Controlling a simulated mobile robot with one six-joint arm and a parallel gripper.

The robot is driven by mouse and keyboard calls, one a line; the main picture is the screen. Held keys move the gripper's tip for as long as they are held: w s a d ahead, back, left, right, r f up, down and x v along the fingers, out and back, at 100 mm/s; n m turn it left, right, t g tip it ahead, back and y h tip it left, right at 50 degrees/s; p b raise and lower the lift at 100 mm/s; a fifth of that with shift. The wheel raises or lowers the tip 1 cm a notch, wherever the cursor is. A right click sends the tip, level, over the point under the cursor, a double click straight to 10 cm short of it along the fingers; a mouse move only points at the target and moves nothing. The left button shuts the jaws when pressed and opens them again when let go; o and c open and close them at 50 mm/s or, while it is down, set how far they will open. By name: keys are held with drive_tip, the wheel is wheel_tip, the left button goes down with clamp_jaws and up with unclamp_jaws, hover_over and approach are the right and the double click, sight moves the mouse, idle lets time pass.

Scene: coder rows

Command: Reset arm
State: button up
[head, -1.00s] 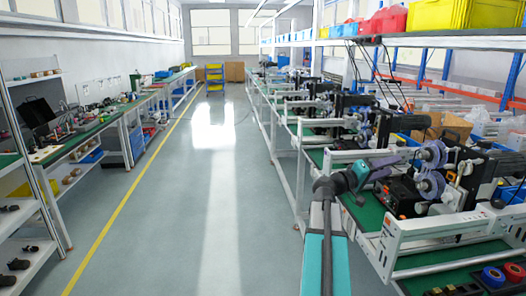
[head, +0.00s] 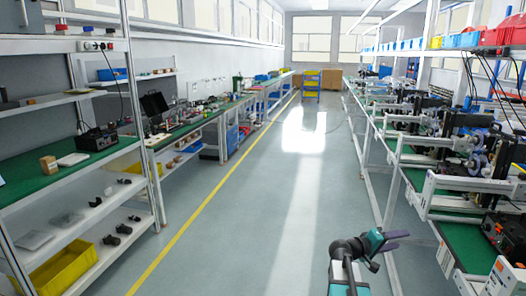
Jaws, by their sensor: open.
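My arm (head: 343,276) rises from the bottom edge of the head view, right of the middle. Its dark wrist bends to the right into a teal section. My gripper (head: 420,239) points right, toward the machine row. The fingers appear in front of the aisle floor and the white bench legs. I cannot tell how far they are from the bench edge.
A row of machines on a green-topped bench (head: 424,206) runs along the right. A shelf rack (head: 120,215) with a yellow bin (head: 66,268) stands at the left. The grey aisle floor (head: 245,215) between them is clear, with a yellow line (head: 205,202).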

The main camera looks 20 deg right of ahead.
drive_tip(key=s+a+f+n+y, duration=0.1)
drive_tip(key=a+f+n+y, duration=0.15)
drive_tip(key=a+f, duration=1.2)
drive_tip(key=s+a+f+n+y, duration=0.1)
drive_tip(key=a+f+y, duration=0.3)
drive_tip(key=a+f, duration=1)
drive_tip(key=s+a+f+g+y, duration=0.2)
drive_tip(key=s+a+f+y, duration=0.3)
drive_tip(key=s+a+f, duration=0.5)
drive_tip(key=s+a+f+g+y, duration=0.3)
drive_tip(key=s+a+f+y, duration=0.2)
drive_tip(key=s+a+f, duration=0.4)
drive_tip(key=s+a, duration=0.4)
drive_tip(key=a, duration=0.2)
drive_tip(key=shift+s+a+f, duration=0.2)
drive_tip(key=shift+s+f, duration=0.05)
drive_tip(key=shift+f, duration=0.15)
drive_tip(key=c, duration=0.4)
